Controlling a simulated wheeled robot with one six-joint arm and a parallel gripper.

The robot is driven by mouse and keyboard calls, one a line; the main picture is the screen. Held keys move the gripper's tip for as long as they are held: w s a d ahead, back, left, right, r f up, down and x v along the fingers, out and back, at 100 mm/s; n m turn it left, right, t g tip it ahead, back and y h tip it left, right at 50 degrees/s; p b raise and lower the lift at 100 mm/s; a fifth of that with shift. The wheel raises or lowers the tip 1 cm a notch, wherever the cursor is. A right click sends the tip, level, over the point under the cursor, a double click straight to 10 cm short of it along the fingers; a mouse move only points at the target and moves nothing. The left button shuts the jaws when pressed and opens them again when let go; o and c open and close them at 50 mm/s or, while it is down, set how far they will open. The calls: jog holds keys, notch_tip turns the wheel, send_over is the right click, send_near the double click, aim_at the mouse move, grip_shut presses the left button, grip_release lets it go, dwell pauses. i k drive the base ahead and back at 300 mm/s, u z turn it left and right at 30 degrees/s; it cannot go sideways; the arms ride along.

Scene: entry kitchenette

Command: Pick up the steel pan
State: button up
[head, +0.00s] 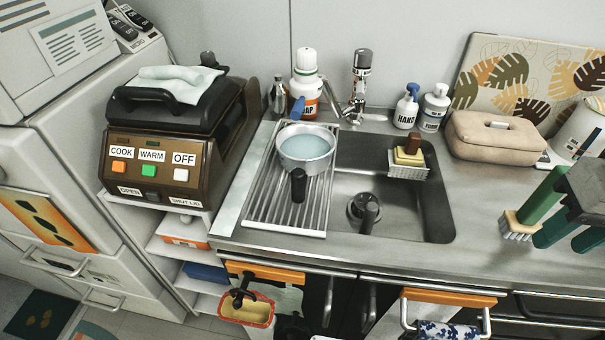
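The steel pan (305,146) sits on the slatted drying rack (262,205) over the left part of the sink. It is round with a bright rim, and its inside looks pale blue. Its black handle points towards the front of the counter. My gripper (572,236) is at the far right edge of the head view, well to the right of the pan and apart from it. It has a dark grey body and two dark green fingers with a gap between them. Nothing shows in the gap.
A scrub brush (517,226) with a green handle appears beside my gripper. The sink (400,216) has a tap (357,95) behind it.

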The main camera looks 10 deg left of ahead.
aim_at(305, 150)
jog(key=k, duration=0.5)
jog(key=u, duration=0.8)
jog(key=i, duration=0.5)
